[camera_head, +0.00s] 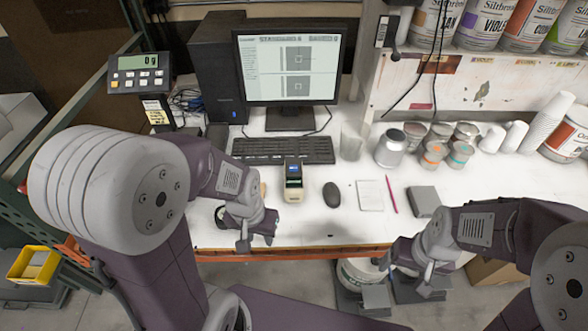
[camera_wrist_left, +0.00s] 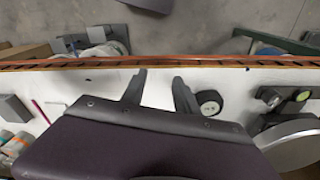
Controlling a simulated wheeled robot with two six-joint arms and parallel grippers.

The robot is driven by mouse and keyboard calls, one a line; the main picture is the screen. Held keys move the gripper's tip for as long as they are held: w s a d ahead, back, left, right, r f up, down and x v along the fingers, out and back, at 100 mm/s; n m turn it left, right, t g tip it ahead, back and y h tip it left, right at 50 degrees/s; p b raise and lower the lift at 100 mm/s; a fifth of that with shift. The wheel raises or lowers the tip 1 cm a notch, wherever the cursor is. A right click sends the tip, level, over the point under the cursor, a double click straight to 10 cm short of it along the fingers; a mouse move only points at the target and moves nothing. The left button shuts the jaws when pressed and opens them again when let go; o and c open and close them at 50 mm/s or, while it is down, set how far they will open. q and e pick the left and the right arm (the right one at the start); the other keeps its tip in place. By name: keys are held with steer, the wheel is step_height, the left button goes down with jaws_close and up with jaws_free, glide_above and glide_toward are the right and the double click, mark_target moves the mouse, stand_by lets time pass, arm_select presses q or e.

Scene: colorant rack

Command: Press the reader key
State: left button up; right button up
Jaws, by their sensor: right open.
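A small handheld device with a lit screen and a yellowish lower part, which looks like the reader (camera_head: 293,182), stands on the white bench in front of the keyboard. Its key is too small to make out. My left gripper (camera_head: 256,240) is low over the bench's front edge, left of and nearer than the reader, not touching it. In the left wrist view its two fingers (camera_wrist_left: 158,92) are apart with nothing between them; the reader is not visible there. My right gripper (camera_head: 404,276) is open and empty in front of the bench edge, to the right.
A round black-and-white object (camera_wrist_left: 209,102) lies beside one left finger. A mouse (camera_head: 332,194), notepad (camera_head: 370,195), pink pen (camera_head: 391,195) and grey box (camera_head: 424,200) lie right of the reader. Behind are the keyboard (camera_head: 283,151) and monitor (camera_head: 290,65). Jars and cups crowd the back right.

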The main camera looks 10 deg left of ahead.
arm_select(q)
jaws_close()
stand_by(1.9)
